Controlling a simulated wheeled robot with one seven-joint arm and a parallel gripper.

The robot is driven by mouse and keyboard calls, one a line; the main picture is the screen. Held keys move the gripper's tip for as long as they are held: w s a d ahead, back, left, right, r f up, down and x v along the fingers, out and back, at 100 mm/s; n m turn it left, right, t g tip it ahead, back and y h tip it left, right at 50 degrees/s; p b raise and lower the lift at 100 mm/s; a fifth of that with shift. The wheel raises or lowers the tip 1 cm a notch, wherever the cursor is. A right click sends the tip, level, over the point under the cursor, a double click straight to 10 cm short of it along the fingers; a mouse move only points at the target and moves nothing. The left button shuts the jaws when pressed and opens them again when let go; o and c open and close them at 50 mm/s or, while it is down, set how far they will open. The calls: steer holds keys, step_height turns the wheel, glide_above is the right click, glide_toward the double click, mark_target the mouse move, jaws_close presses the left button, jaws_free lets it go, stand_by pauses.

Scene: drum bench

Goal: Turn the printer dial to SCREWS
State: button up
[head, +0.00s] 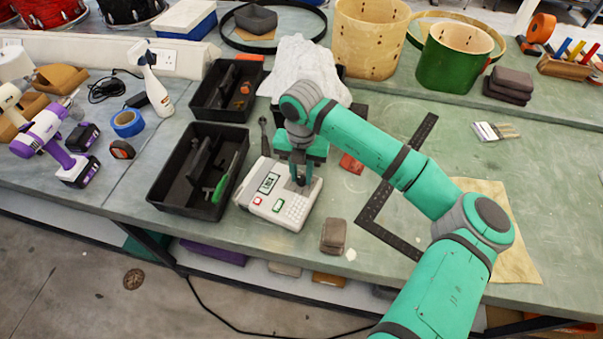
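The printer (256,202) is a light grey box on the green bench, set at a slant. It has a small greenish display (269,183) whose text is too small to read, a red button (257,201), a green-framed panel (278,206) and a pale keypad (297,209). My gripper (300,183) points down over the printer's upper right part, its dark fingers at or just above the top face. The dial cannot be made out; the fingers cover that area. I cannot tell whether the fingers are apart or closed on something.
A black tray (160,194) with a green-handled tool stands close left of the printer. Another black tray (195,103) and a white cloth (290,64) lie behind. A grey-brown block (334,236) sits at the front right, and a black square (368,214) lies further right.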

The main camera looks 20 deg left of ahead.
jaws_close()
